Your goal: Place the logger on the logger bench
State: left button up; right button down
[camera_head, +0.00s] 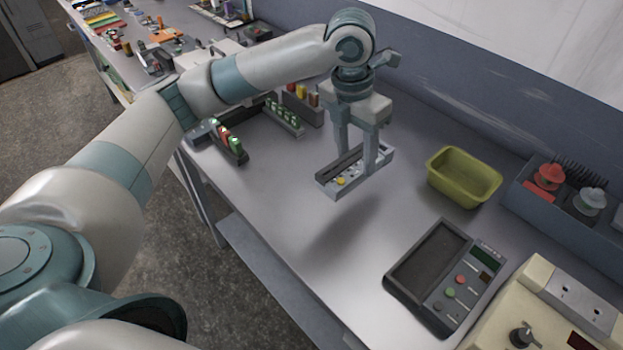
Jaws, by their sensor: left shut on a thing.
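My left gripper (356,158) reaches in over the table from the upper left, pointing down. It is shut on a grey oblong box (327,184) with a dark strip and a small yellow part on top. The box looks like the logger, but I see no label to confirm it. A shadow on the table in front of the box suggests it is held above the surface. The grey bench top (290,205) lies below; I cannot tell whether it is the logger bench. My right gripper is not in view.
A yellow-green bin (463,178) stands right of the gripper. A dark panel device with buttons (430,262) lies at front right, by a cream machine (540,315). Racks of small parts (284,118) stand at left. A blue-grey bin (560,222) holds spools. Bare bench lies front centre.

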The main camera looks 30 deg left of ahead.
pick_arm(q)
jog(key=a+f+p, duration=0.1)
jog(key=a+f, duration=0.1)
jog(key=a, duration=0.1)
jog(key=a+f+p, duration=0.1)
jog(key=a+f, duration=0.1)
jog(key=a, duration=0.2)
jog(key=s+a+f, duration=0.1)
jog(key=a+f, duration=0.1)
jog(key=a, duration=0.1)
jog(key=shift+a+p, duration=0.15)
jog(key=shift+p, duration=0.25)
jog(key=shift+f, duration=0.15)
notch_tip(320, 180, down, 3)
jog(key=shift+s+r+p, duration=0.1)
jog(key=shift+r+p, duration=0.1)
jog(key=shift+p, duration=0.5)
jog(key=shift+f, duration=0.6)
jog(key=shift+f, duration=0.1)
jog(key=o, duration=1.2)
